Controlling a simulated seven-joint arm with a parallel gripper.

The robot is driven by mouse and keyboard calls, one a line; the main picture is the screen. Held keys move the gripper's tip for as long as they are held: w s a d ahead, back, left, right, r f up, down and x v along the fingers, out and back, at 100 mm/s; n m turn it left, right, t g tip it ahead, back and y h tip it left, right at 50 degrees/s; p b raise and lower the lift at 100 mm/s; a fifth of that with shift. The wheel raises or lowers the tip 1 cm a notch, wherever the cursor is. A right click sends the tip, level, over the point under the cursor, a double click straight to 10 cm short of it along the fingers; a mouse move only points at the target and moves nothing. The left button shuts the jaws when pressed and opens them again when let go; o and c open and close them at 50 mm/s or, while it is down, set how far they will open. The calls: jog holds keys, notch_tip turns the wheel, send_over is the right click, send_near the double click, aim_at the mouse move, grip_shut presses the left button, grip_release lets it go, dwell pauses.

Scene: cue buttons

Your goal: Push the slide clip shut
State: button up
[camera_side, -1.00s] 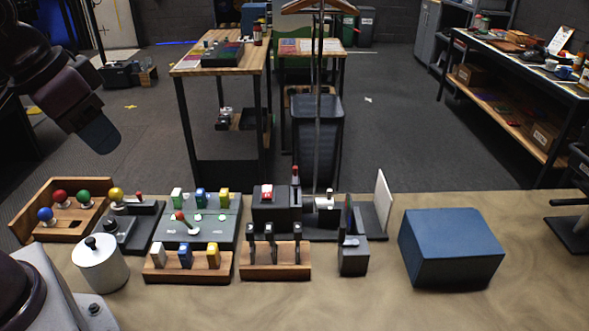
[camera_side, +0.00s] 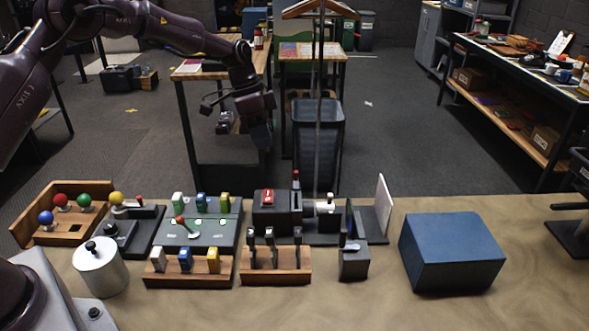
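I cannot tell for sure which fixture is the slide clip. A dark fixture with a small white-topped slider (camera_side: 324,205) stands at the back of the bench's middle, beside an upright white panel (camera_side: 383,207). In front of it is a small grey block with a lever (camera_side: 353,261). My gripper (camera_side: 259,138) hangs pointing down above and behind the middle fixtures, clear of them all. It seems to hold nothing; its finger gap does not show.
A black box with a red switch (camera_side: 268,209), a wooden block with several black levers (camera_side: 276,262) and a grey-green switch panel (camera_side: 200,232) stand close together. A metal canister (camera_side: 100,268) is at left. A blue box (camera_side: 451,252) is at right, with bare bench around it.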

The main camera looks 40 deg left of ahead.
aim_at(295, 172)
jog(key=w+r+m+t, duration=0.1)
jog(key=w+r+m, duration=0.1)
jog(key=w+m, duration=0.2)
jog(key=shift+m, duration=0.7)
jog(key=x, duration=1.2)
jog(key=shift+s+d+f, duration=0.1)
jog(key=shift+d+f, duration=0.05)
jog(key=shift+f, duration=0.15)
jog(key=shift+c, duration=0.5)
